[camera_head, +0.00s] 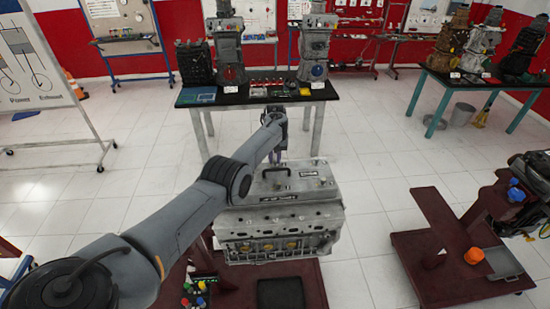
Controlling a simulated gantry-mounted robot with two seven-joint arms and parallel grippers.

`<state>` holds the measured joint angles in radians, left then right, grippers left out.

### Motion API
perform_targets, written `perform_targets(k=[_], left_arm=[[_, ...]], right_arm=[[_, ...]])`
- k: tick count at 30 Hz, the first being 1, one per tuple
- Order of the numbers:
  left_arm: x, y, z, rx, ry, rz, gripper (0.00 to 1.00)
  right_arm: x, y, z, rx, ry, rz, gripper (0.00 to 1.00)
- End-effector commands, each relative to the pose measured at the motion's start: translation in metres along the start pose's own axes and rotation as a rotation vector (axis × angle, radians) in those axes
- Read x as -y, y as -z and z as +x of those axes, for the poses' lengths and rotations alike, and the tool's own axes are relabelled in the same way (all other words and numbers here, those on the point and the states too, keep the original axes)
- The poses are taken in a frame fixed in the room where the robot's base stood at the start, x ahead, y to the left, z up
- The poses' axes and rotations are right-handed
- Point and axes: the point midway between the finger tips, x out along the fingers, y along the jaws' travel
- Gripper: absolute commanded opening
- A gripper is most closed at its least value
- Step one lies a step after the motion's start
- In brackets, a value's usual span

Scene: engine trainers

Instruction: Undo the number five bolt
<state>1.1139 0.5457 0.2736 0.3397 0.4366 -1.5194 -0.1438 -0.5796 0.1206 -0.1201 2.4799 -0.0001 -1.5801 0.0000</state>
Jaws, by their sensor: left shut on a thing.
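The engine (280,222) stands on a dark red stand in the middle, with a row of round, brass-coloured parts along its near side. My left arm reaches in from the lower left, and my left gripper (277,155) is over the far top edge of the engine, pointing down. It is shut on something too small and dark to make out. Whether it touches the engine cannot be told. The number five bolt cannot be picked out at this size. My right gripper is not in view.
Small coloured items (194,295) and a black tray (280,294) lie on the stand's near side. A table (215,99) with engine parts stands behind. Open tiled floor lies between.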

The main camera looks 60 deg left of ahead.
Motion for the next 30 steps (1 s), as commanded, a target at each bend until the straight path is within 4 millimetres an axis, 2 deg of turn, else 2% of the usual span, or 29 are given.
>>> perform_targets(k=[30], left_arm=[[-0.001,0.0,0.001,0.002,0.0,-0.966,0.0]], right_arm=[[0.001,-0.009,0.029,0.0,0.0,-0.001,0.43]])
